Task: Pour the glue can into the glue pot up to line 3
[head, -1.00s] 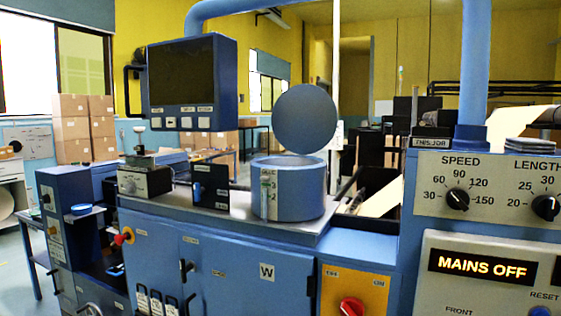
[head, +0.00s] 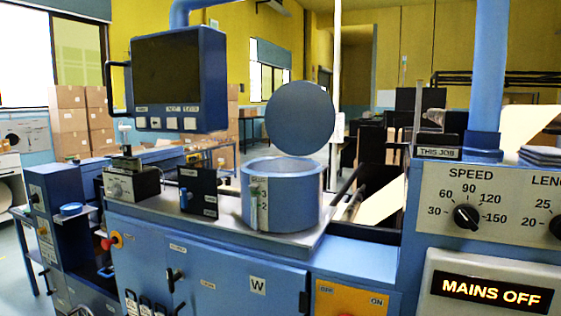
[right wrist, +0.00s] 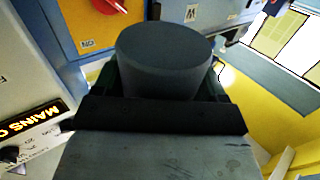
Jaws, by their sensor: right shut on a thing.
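The glue pot (head: 290,205) is a wide blue cylinder on the machine's grey top in the head view. Its round lid (head: 300,117) stands up behind its open mouth. A pale scale strip (head: 258,203) with small marks runs down its front left; a 2 is readable. The pot's inside is mostly hidden, so I cannot tell the glue level. In the right wrist view my right gripper (right wrist: 162,84) is shut on a dark grey cylinder, seemingly the glue can (right wrist: 165,46). Neither gripper shows in the head view.
A control panel with a speed knob (head: 467,217) and a lit MAINS OFF display (head: 491,291) stands at the right. A dark screen (head: 179,82) hangs at the left above the machine. Small boxes (head: 199,191) sit left of the pot. An orange switch plate (head: 352,300) is below right.

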